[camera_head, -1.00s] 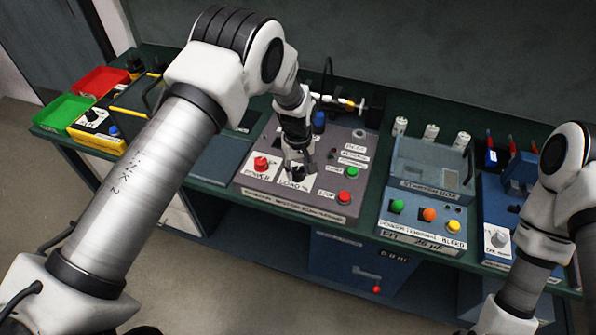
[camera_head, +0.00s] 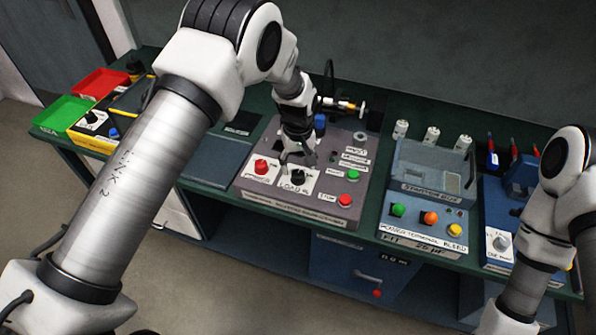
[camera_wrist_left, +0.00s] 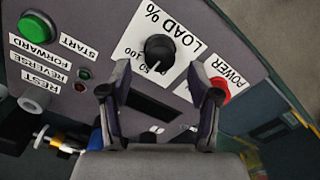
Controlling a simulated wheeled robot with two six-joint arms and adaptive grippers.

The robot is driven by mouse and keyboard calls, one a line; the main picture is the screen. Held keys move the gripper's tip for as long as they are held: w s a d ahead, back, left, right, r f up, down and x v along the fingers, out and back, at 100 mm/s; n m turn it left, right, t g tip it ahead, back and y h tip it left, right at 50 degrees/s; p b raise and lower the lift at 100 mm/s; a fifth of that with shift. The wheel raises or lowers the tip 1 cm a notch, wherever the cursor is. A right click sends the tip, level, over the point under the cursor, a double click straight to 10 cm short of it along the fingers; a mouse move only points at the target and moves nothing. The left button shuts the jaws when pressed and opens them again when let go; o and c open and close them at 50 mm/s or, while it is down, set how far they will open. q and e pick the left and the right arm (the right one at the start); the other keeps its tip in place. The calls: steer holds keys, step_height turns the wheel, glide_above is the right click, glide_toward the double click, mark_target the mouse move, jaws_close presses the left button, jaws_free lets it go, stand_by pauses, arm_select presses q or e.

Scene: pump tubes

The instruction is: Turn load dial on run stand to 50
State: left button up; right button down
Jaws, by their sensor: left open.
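The run stand (camera_head: 335,205) is a grey-brown box on the green bench, with a sloped front panel. Its black load dial (camera_head: 297,177) sits on a white LOAD % label, and also shows in the left wrist view (camera_wrist_left: 159,48). There, marks 50 and 100 are printed beside the dial; its pointer seems to lie toward the 50, but is too small to read surely. My left gripper (camera_head: 298,158) is open and empty, just behind and above the dial. In the wrist view its two fingers (camera_wrist_left: 160,82) are apart, clear of the dial. My right gripper is outside the frame.
A red POWER button (camera_head: 261,167) sits left of the dial and a red stop button (camera_head: 345,200) right. A green start button (camera_head: 352,174) is farther back. A blue-grey box (camera_head: 425,215) with coloured buttons stands to the right. A green tray (camera_head: 62,112) is far left.

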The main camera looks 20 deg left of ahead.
mark_target(298, 173)
arm_select(q)
step_height(298, 173, up, 8)
stand_by(0.5)
